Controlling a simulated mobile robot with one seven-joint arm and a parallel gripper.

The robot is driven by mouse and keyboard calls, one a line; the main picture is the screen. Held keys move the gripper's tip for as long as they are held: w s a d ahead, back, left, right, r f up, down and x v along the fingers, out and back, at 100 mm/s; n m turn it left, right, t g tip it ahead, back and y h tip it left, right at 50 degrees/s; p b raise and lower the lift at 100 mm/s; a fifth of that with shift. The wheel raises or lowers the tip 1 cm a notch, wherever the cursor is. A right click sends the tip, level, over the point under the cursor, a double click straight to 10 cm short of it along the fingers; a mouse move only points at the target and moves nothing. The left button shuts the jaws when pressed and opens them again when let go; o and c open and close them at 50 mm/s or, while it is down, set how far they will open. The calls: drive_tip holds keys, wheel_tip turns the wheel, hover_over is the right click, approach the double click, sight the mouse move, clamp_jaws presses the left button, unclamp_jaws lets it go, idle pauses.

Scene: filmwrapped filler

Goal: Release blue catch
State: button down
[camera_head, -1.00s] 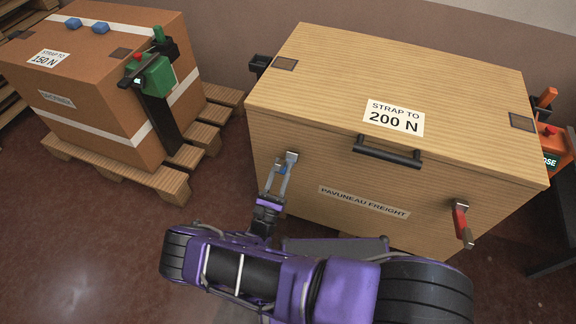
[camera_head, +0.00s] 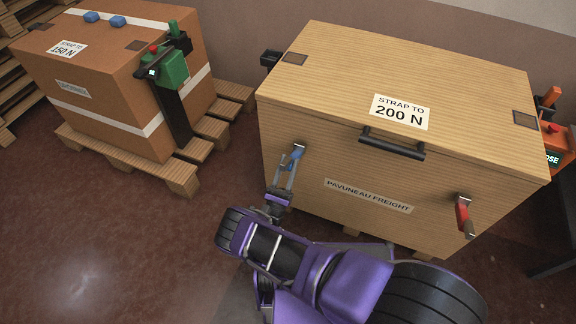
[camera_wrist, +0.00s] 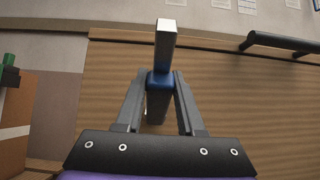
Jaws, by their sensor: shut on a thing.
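The blue catch (camera_head: 296,154) is on the front left of the large wooden crate (camera_head: 330,155), below the lid edge. My gripper (camera_head: 290,165) is shut on the catch's blue handle, reaching it from the lower left. In the wrist view, the catch (camera_wrist: 158,80) sits between the two fingertips (camera_wrist: 158,86), with a pale metal end rising above it. The fingers hide part of the handle. I cannot tell whether the catch is still hooked. The lid (camera_head: 400,90) is down.
A red catch (camera_head: 463,215) is on the crate's front right, and a black handle (camera_head: 392,144) is on the lid's front edge. A brown box (camera_head: 110,80) with a green strapping tool (camera_head: 172,68) stands on a pallet at left. Floor (camera_head: 110,240) is clear in front of it.

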drive_tip(key=shift+d, duration=0.1)
drive_tip(key=c, duration=0.5)
unclamp_jaws()
wheel_tip(320, 180, up, 10)
drive_tip(key=p, duration=0.3)
